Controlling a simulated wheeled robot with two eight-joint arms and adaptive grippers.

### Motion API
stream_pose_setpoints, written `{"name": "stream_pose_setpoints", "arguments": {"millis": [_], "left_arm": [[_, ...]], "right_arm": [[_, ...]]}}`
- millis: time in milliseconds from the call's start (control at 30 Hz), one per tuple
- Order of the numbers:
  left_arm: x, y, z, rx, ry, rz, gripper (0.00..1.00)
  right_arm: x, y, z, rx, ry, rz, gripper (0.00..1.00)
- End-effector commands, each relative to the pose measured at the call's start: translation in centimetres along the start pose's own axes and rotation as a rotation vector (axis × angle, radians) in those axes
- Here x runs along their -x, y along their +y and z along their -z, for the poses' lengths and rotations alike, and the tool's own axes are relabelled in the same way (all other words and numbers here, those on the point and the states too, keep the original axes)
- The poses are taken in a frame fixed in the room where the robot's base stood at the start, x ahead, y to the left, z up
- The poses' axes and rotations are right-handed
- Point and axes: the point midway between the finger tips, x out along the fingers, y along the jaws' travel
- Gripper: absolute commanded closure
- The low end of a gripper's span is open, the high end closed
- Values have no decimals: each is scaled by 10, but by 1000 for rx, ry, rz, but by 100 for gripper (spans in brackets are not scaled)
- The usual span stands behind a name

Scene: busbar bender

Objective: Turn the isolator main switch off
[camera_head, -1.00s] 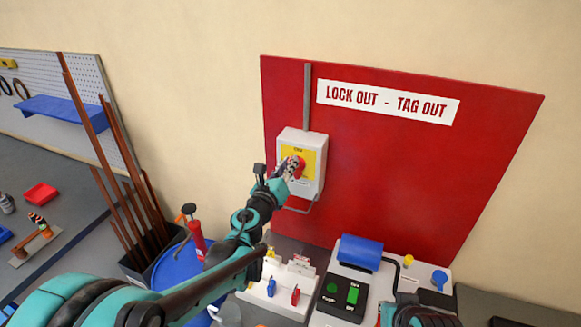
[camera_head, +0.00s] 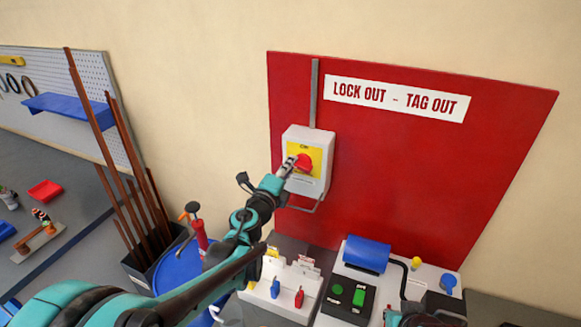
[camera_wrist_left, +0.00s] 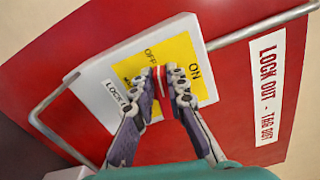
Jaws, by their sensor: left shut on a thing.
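The isolator main switch is a light grey box (camera_head: 325,150) on the red board, with a yellow plate and a red knob (camera_head: 304,162). My left gripper (camera_head: 288,167) is at the box front. In the left wrist view its two fingers (camera_wrist_left: 166,85) are shut on either side of the red knob, of which a narrow strip shows. The yellow plate (camera_wrist_left: 203,88) carries ON at the right and OFF at the upper left. The visible strip points roughly toward OFF; the fingers hide the rest. My right gripper (camera_head: 425,318) shows only partly at the bottom edge; its jaws are unclear.
The red board (camera_head: 420,170) bears a white LOCK OUT - TAG OUT sign (camera_head: 397,98). Below stand a machine with a blue cover (camera_head: 366,254) and a white lockout stand (camera_head: 285,300). A blue drum (camera_head: 180,270) and copper bars (camera_head: 88,125) are at the left.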

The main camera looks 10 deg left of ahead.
Motion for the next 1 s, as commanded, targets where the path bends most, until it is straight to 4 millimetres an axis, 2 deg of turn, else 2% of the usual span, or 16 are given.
{"name": "stream_pose_setpoints", "arguments": {"millis": [400,967,1000], "left_arm": [[0,6,0,193,-1,0,100],[0,6,1,223,-1,0,100],[0,6,1,223,-1,0,81]], "right_arm": [[-5,0,-4,0,0,0,100],[-6,0,-4,0,0,0,100],[-6,0,-4,0,0,0,100]]}}
